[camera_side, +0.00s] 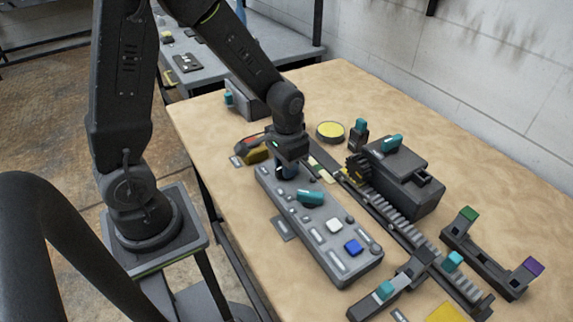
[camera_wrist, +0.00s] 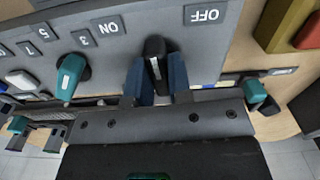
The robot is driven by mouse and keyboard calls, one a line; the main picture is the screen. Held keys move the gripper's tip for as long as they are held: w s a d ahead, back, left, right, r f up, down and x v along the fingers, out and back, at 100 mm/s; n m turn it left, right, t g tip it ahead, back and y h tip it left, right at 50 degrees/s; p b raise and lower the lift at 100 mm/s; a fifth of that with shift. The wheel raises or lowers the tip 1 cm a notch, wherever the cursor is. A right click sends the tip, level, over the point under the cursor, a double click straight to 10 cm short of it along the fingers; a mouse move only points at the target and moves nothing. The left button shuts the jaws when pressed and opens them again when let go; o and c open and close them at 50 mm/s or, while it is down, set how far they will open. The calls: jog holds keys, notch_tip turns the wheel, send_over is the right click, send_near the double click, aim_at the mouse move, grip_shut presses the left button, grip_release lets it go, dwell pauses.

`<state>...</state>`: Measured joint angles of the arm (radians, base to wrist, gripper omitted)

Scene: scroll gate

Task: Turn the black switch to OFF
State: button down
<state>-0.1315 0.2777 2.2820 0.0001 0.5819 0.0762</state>
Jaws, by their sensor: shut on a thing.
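The black switch (camera_wrist: 155,52) is a narrow black handle with a white mark, set on the grey control panel (camera_wrist: 225,55). In the wrist view it stands nearly upright in the picture, between the ON label (camera_wrist: 108,27) and the OFF label (camera_wrist: 205,14); both labels appear upside down. My gripper (camera_wrist: 157,82) has its two blue fingers on either side of the handle, shut on it. In the side view my gripper (camera_side: 286,173) is down at the far end of the panel (camera_side: 367,262) and hides the switch.
A teal knob (camera_side: 311,197), a white button (camera_side: 334,224) and a blue button (camera_side: 353,246) share the panel. A toothed rack (camera_side: 400,228) and a dark grey box (camera_side: 400,180) stand to its right. A yellow-and-red object (camera_wrist: 288,25) lies close beyond the OFF side.

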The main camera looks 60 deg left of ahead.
jog(key=m, duration=0.4)
jog(key=shift+m, duration=0.3)
jog(key=m, duration=0.4)
jog(key=shift+m, duration=0.4)
jog(key=c, duration=1)
grip_release()
jog(key=shift+c, duration=0.2)
notch_tip(320, 180, up, 14)
jog(key=s+d+r+n+t, duration=0.2)
jog(key=s+n, duration=0.2)
jog(key=s, duration=0.1)
jog(key=s+d+r+n+t, duration=0.2)
jog(key=s+r+n+t, duration=0.1)
jog(key=s, duration=0.3)
jog(key=shift+s+r+n+t, duration=0.2)
jog(key=shift+r+n+t, duration=0.1)
jog(key=shift+n, duration=0.6)
